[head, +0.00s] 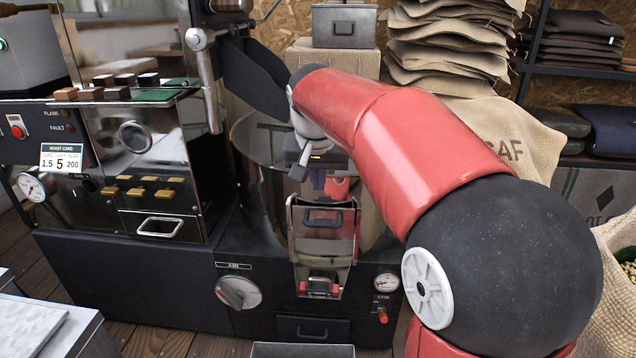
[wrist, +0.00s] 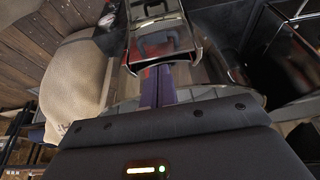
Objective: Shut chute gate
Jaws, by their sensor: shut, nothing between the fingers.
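The chute gate (head: 322,246) is a shiny metal plate with a dark handle (head: 323,217), in the metal chute at the front of the round cooling tray. My gripper (head: 318,182) hangs just above the chute, fingers pointing down, shut and empty. In the wrist view the purple fingers of my gripper (wrist: 157,85) are together, close to the near rim of the chute gate (wrist: 160,42), whose handle (wrist: 157,44) lies beyond. I cannot tell whether the fingertips touch the metal. How far the gate is open is unclear. My arm covers the tray's right side.
The roaster body with a metal lever (head: 207,80) stands left of the chute. Below are an air knob (head: 238,292) and a gauge (head: 387,283). A burlap sack (head: 490,132) stands at the right rear. A metal bin (head: 302,350) sits on the floor in front.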

